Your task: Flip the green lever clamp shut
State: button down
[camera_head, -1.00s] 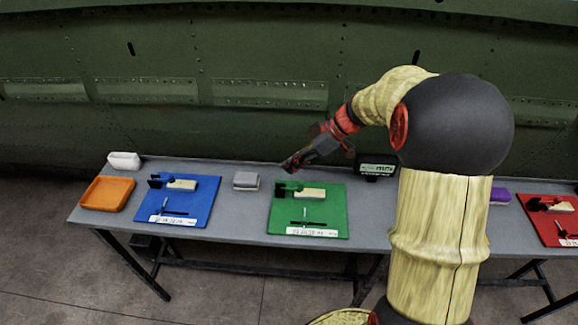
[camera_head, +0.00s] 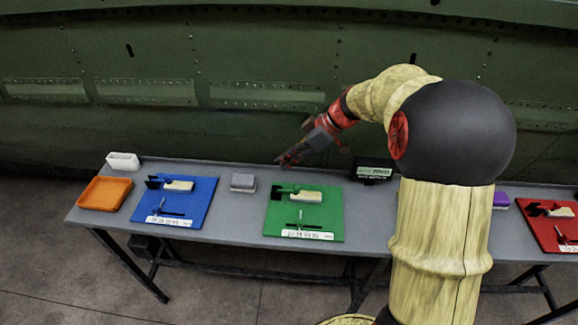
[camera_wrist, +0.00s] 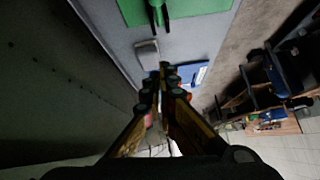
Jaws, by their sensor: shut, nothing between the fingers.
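The green board (camera_head: 324,220) lies on the grey table, with a dark clamp (camera_head: 285,190) at its back left beside a cream block (camera_head: 306,197). A thin pale upright piece on a dark bar (camera_head: 300,222) stands nearer the board's front; the lever's exact position is too small to tell. My gripper (camera_head: 281,162) is shut and empty, just behind and above the clamp, apart from it in the picture. In the wrist view my gripper's fingertips (camera_wrist: 166,68) are together, below the green board (camera_wrist: 205,8) and a dark clamp part (camera_wrist: 157,14) at the top edge.
A blue board (camera_head: 186,212), an orange tray (camera_head: 105,194), a white bin (camera_head: 124,161) and a grey block (camera_head: 243,182) are to the left. A small black display (camera_head: 372,172) and a red board (camera_head: 555,236) are to the right. The green fuselage wall (camera_head: 200,60) rises behind.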

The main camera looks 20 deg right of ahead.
jog(key=s+d+p, duration=0.2)
jog(key=s+d, duration=0.2)
jog(key=d, duration=0.5)
jog(key=shift+s+r, duration=0.35)
jog(key=shift+d, duration=0.1)
jog(key=s+a+f+m+g+h, duration=0.2)
jog(key=s+m+h, duration=0.2)
jog(key=s+m, duration=0.75)
jog(key=s+a+r+t+h, duration=0.3)
jog(key=s+a+r, duration=0.8)
jog(key=a, duration=0.2)
jog(key=shift+s+a+r+n+t, duration=0.15)
jog(key=shift+a+r+n+t, duration=0.2)
jog(key=shift+n+t, duration=0.1)
